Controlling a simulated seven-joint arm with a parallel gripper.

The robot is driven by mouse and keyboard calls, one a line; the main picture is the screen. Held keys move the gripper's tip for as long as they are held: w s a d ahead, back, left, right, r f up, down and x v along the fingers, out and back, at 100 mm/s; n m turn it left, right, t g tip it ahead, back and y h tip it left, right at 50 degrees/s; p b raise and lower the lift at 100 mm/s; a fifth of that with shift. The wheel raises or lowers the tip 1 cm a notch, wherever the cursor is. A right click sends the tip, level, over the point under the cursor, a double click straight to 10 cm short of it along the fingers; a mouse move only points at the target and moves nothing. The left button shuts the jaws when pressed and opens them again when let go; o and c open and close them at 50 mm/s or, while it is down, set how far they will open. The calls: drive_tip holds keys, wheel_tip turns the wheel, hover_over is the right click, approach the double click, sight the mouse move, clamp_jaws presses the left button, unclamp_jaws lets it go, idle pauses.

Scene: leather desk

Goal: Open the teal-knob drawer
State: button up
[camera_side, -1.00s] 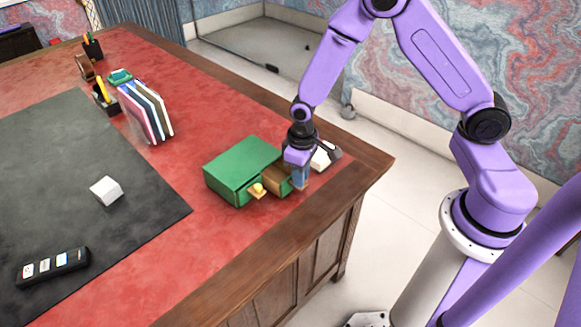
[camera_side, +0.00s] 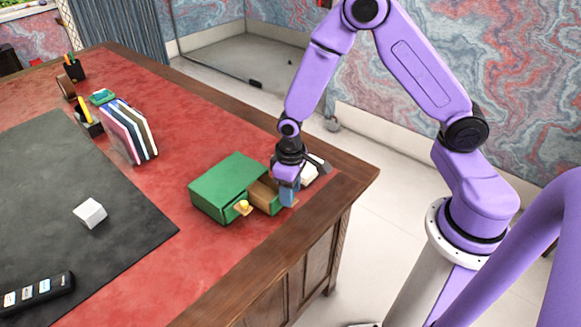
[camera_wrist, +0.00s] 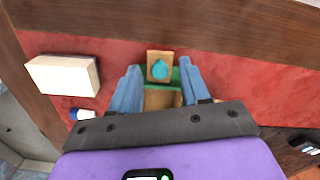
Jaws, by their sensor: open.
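The green drawer box (camera_side: 224,186) stands on the red desk top. Its right drawer is pulled out, with its brown inside (camera_side: 263,194) showing; its left drawer looks shut and has a yellow knob (camera_side: 243,207). The teal knob (camera_wrist: 160,70) shows in the wrist view on a tan plate on the open drawer's green front; my gripper hides it in the side view. My gripper (camera_side: 287,197) is open and low at that front. In the wrist view its blue fingers (camera_wrist: 160,66) are on either side of the knob, with gaps visible.
A white box (camera_wrist: 63,76) lies beside my gripper, close on the left in the wrist view. The desk's wooden edge (camera_side: 330,190) is near. A white cube (camera_side: 90,213), a remote (camera_side: 38,292) and upright folders (camera_side: 130,133) stand farther off.

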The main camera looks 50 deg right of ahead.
wheel_tip(320, 180, up, 17)
idle(0.6)
drive_tip(key=s+d+r+n, duration=0.1)
drive_tip(key=s+n, duration=0.8)
drive_tip(key=s, duration=1.3)
drive_tip(key=shift+s+d+r, duration=0.2)
drive_tip(key=shift+d+r, duration=0.15)
drive_tip(key=shift+r, duration=0.35)
